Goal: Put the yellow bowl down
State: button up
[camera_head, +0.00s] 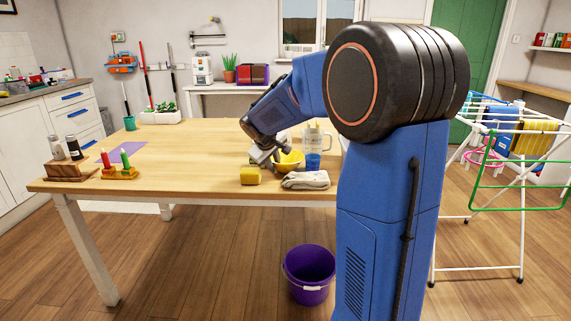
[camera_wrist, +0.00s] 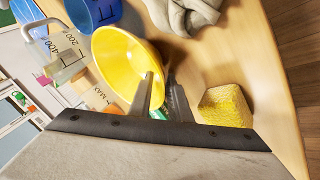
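The yellow bowl (camera_head: 291,158) is over the front part of the wooden table in the head view, beside my gripper (camera_head: 268,158). In the wrist view the bowl (camera_wrist: 122,55) shows its open inside. My gripper (camera_wrist: 160,82) has one finger inside the bowl and the other outside, with the rim between them; the fingers look closed on it. The bowl looks low over the table, but I cannot tell whether its base touches the wood.
A yellow sponge (camera_head: 250,175) and a folded grey cloth (camera_head: 306,180) lie near the table's front edge. A blue cup (camera_head: 312,161) and a clear measuring jug (camera_head: 317,138) stand close to the bowl. The table's left middle (camera_head: 190,150) is clear.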

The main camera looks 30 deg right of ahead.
grip_shut()
notch_tip(320, 180, up, 10)
jog(key=shift+f, duration=0.1)
dwell(0.4)
